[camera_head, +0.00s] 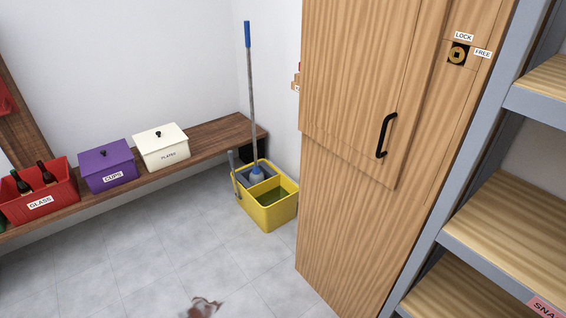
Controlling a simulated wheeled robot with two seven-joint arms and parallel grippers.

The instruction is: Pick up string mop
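The string mop (252,100) stands nearly upright in the yellow mop bucket (268,215) in the corner. Its long grey handle has a blue grip at the top, and a blue-grey head sits down in the grey wringer (257,186). The mop strings are mostly hidden inside the wringer. The bucket stands on the floor, with greenish liquid showing in its front part. Neither of my grippers is in view.
A tall wooden cabinet (350,180) with a black handle stands close right of the bucket. A wooden bench (215,137) on the left holds a red glass crate (40,205), purple cups box (107,166) and white plates box (161,147). A brown stain (203,307) marks the otherwise clear tiled floor.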

